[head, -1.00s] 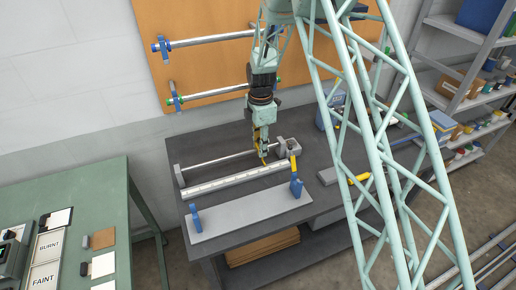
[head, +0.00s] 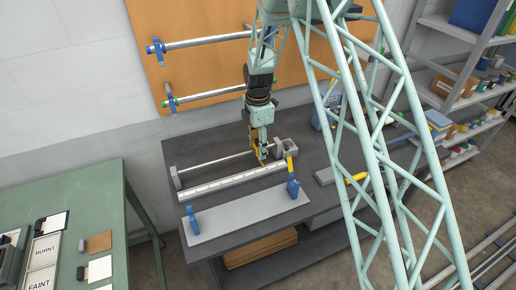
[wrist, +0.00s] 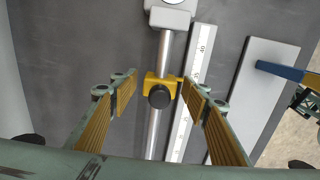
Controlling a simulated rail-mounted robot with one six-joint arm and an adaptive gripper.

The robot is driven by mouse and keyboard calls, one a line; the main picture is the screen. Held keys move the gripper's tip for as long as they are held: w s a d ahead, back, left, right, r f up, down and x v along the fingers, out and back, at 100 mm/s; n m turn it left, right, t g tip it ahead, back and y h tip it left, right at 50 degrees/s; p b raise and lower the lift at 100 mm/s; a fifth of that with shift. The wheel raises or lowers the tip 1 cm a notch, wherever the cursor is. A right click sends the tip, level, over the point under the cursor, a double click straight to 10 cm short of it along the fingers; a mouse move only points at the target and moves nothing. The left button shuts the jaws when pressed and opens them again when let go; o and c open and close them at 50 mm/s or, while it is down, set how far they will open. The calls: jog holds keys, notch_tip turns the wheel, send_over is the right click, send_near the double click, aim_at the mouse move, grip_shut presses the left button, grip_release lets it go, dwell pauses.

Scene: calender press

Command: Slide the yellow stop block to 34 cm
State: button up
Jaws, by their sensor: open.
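The yellow stop block (wrist: 160,86) has a black round knob and sits on a steel rod (wrist: 153,132) in the wrist view. My gripper (wrist: 157,90) is open, with one finger on each side of the block and a gap on both sides. In the head view my gripper (head: 261,150) hangs over the rod near its right end and mostly hides the block. A white scale (wrist: 183,128) runs beside the rod. Its 40 mark lies beyond the block, toward the grey end piece (wrist: 170,16). The exact reading at the block is too small to tell.
A grey plate (head: 240,215) with blue clamps (head: 293,188) lies in front of the scale on the dark bench (head: 190,155). A yellow-handled tool (head: 356,178) lies to the right. A green table (head: 90,190) stands at the left.

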jog(key=shift+r, duration=0.1)
jog(key=shift+r, duration=5.9)
jog(key=shift+s+d+r, duration=0.15)
jog(key=shift+d+r, duration=0.05)
jog(key=shift+r, duration=0.25)
jog(key=s+d+r+m+t+b, duration=0.1)
jog(key=s+d+r+m+b, duration=0.35)
jog(key=s+r, duration=0.6)
jog(key=s+d+r+m+t+b, duration=0.1)
jog(key=s+d+r+m+b, duration=0.1)
jog(key=s+d+r+m, duration=0.7)
jog(key=s+d+m+b, duration=0.2)
jog(key=s+m, duration=0.1)
jog(key=s, duration=0.8)
jog(key=s+d+f+m+t+b, duration=0.1)
jog(key=s+d+m+b, duration=0.1)
jog(key=s, duration=1)
jog(key=s+d+m+t+b, duration=0.1)
jog(key=s+m, duration=0.3)
jog(key=s, duration=0.7)
jog(key=shift+s+d+f+b, duration=0.25)
jog(key=shift+d+b, duration=0.2)
jog(key=shift+b, duration=0.4)
